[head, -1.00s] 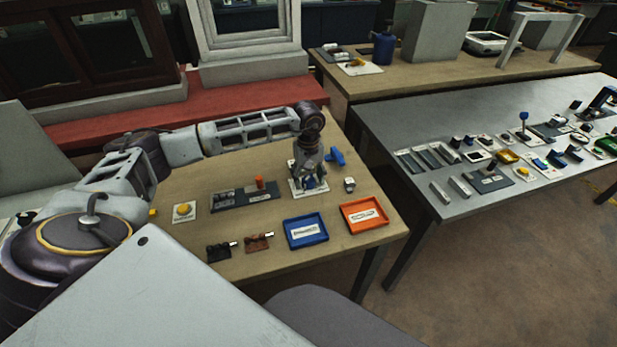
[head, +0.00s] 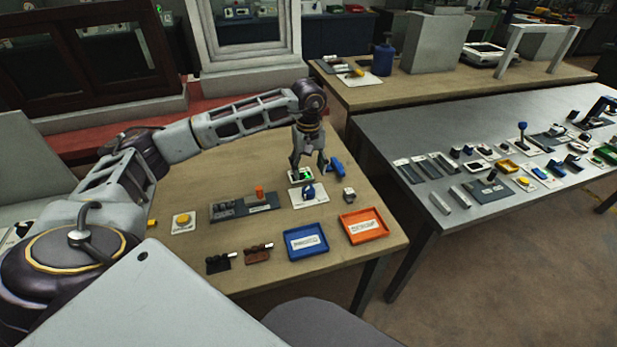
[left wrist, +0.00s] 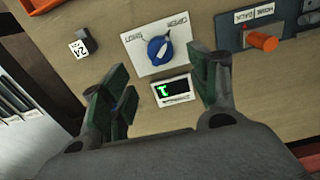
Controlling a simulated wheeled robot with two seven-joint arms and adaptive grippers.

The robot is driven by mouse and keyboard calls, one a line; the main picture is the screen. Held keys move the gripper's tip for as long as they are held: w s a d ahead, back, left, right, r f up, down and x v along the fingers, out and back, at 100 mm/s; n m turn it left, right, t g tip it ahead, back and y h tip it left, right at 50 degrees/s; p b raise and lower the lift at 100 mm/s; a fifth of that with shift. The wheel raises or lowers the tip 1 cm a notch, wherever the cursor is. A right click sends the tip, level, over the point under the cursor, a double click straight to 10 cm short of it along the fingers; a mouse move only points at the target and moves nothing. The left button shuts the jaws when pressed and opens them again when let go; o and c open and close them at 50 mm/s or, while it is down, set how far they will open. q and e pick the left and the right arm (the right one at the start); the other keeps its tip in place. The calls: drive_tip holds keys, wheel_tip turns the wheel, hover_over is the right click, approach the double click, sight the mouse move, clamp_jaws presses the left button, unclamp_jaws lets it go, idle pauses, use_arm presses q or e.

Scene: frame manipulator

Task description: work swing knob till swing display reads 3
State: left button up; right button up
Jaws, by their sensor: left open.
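The swing knob (head: 308,191) is a blue knob on a white plate (head: 298,203) on the wooden table. In the left wrist view the knob (left wrist: 158,50) sits upside down on its plate (left wrist: 134,60), with lettering at the plate's edge. The swing display (head: 300,175) is a small white-framed black screen behind the knob. In the left wrist view the display (left wrist: 178,88) shows one green digit, which looks like an upside-down 1. My left gripper (head: 308,166) is open and empty above the display, apart from the knob. My right gripper is not in view.
A blue handle-like piece (head: 335,170) and a small white cube (head: 349,196) are right of the knob. A grey panel with an orange knob (head: 259,191) is left. Blue (head: 306,254) and orange (head: 364,238) trays lie in front. A yellow button (head: 183,219) is farther left.

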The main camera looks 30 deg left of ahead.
use_arm(q)
drive_tip(key=shift+r, duration=1.6)
drive_tip(key=shift+f, duration=0.1)
